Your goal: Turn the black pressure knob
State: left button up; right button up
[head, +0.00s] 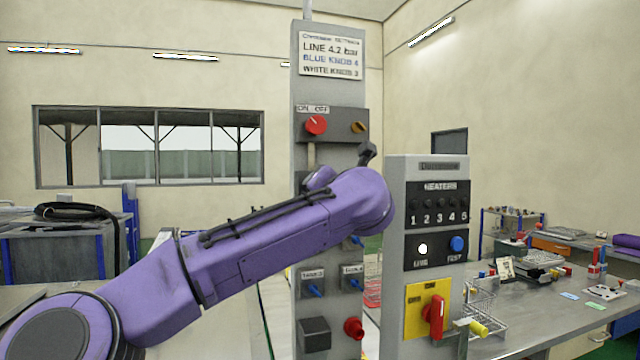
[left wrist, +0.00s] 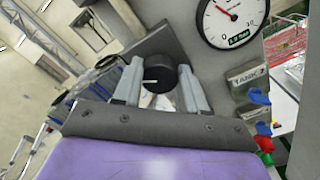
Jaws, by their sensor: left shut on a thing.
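The black pressure knob (left wrist: 158,75) shows in the left wrist view, with a white pointer line on its face pointing to the picture's left. My left gripper (left wrist: 160,88) has its two grey fingers on either side of the knob and is shut on it. A round white gauge (left wrist: 233,20) with a red needle is just right of the knob. In the head view my purple left arm crosses in front of the grey panel column (head: 303,85) and hides the knob, the gauge and the gripper's fingertips. My right gripper is in neither view.
A grey heater panel (head: 396,250) with a red handle (head: 434,316) stands close right of my arm. A cluttered table (head: 560,325) is at right.

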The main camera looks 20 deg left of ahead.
pick_arm(q)
jog(key=shift+m+p, duration=0.35)
jog(key=shift+m, duration=0.45)
jog(key=o, duration=1.1)
jog(key=shift+c, duration=0.2)
jog(key=shift+d, duration=0.1)
jog(key=b+v, duration=0.4)
jog(key=v, duration=0.6)
jog(key=shift+s+b, duration=0.2)
jog(key=shift+b, duration=0.2)
